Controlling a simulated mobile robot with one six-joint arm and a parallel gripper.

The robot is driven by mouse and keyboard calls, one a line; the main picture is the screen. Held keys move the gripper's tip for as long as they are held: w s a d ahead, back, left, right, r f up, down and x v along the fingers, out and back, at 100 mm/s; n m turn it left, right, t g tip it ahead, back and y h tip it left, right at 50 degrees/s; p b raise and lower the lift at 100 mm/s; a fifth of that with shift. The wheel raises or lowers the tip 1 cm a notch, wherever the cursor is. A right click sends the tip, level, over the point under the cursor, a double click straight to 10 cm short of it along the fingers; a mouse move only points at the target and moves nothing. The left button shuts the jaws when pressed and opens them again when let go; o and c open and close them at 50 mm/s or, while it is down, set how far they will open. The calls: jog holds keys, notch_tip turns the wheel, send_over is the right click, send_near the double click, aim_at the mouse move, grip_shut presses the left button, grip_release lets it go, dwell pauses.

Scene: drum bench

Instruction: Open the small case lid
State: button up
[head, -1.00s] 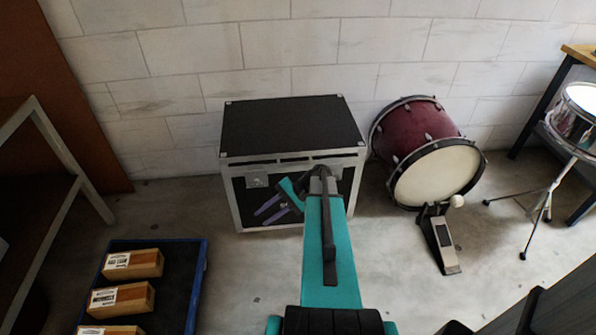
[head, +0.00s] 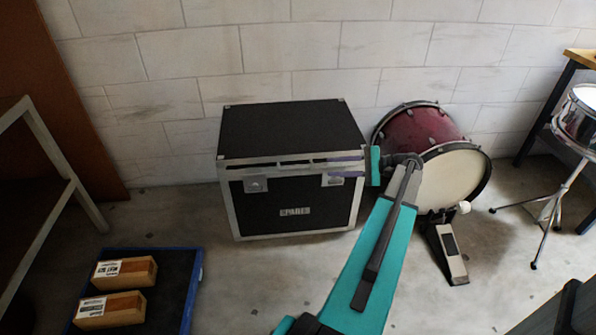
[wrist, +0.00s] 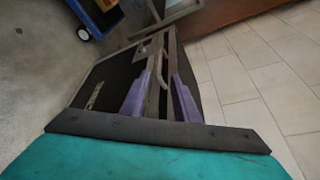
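The small case (head: 290,207) is black with silver edges and the label SPARES, standing on the floor against the wall. Its black lid (head: 290,130) lies flat on top, with dark slots along the front seam. A left latch (head: 256,184) and a right latch (head: 332,180) show on the front. My gripper (head: 338,166) is at the right end of the front seam, pointing left. In the wrist view, its two purple fingers (wrist: 162,97) are apart, with the case's rim seen between them. I cannot tell whether they touch it.
A red bass drum (head: 450,175) with a pedal (head: 447,253) stands close right of the case. A snare drum (head: 580,118) on a stand is further right. A blue-edged trolley (head: 187,300) with wooden boxes (head: 123,272) is front left. Floor before the case is clear.

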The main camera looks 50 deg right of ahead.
aim_at(301, 168)
dwell(0.3)
jog(key=b+x, duration=0.2)
jog(key=x, duration=1.1)
jog(key=shift+w+a+f+b, duration=0.1)
jog(key=shift+w+a+b, duration=0.2)
jog(key=shift+b, duration=0.1)
grip_shut()
